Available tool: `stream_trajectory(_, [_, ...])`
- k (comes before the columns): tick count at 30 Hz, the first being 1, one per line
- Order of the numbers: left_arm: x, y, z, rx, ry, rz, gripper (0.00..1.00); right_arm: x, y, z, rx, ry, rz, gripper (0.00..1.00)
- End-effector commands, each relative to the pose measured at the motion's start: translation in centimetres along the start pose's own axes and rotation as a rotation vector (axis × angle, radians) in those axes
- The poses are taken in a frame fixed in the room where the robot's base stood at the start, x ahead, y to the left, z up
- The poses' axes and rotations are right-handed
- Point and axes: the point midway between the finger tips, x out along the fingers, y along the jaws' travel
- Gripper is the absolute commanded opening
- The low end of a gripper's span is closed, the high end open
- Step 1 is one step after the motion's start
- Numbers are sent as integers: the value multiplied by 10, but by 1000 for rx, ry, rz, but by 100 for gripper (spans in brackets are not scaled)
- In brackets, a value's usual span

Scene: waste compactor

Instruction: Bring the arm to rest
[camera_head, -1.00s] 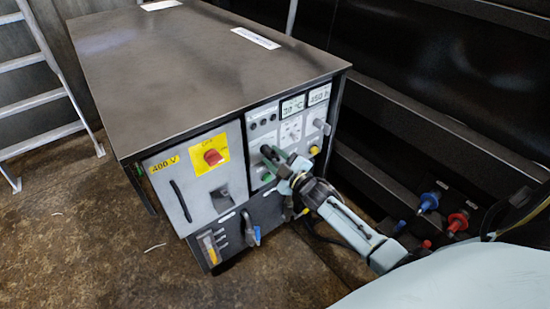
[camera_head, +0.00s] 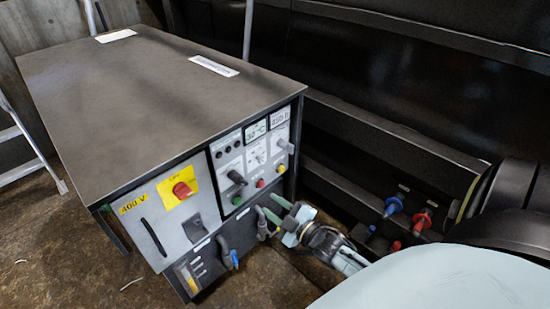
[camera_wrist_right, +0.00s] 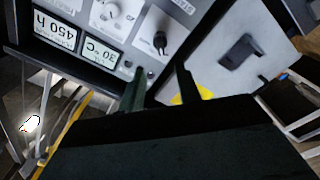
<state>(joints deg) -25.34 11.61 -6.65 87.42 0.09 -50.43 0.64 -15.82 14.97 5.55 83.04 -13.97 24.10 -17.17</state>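My right gripper (camera_head: 270,207) is in front of the lower right part of the cabinet's control panel (camera_head: 232,160), near the dark lower face with its hoses. Its two dark green fingers also show in the right wrist view (camera_wrist_right: 160,82), apart with nothing between them. That view shows the panel upside down, with the displays at left and a black knob (camera_wrist_right: 160,42) beyond the fingertips. I cannot tell the exact distance to the panel. My left gripper is not in view.
The metal cabinet (camera_head: 150,95) stands left of my arm, with a red switch (camera_head: 182,189) on yellow. Blue (camera_head: 393,205) and red (camera_head: 421,222) couplings sit at right beside dark steel beams. A ladder (camera_head: 30,150) stands at left. Brown floor is open at lower left.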

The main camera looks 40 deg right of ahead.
Motion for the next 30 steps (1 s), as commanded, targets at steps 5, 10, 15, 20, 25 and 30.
stream_trajectory(5, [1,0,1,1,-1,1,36,-1,0,0,0,0,1,34])
stream_trajectory(10, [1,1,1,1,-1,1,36,-1,0,0,0,0,0,34])
stream_trajectory(15, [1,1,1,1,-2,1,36,-1,0,0,0,0,0,34])
stream_trajectory(20, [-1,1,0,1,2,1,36,-5,-8,8,19,-33,-19,34])
stream_trajectory(25, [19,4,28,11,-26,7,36,-37,-65,55,139,-252,-146,34])
stream_trajectory(30, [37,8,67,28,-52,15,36,-117,-149,112,288,-600,-329,34])
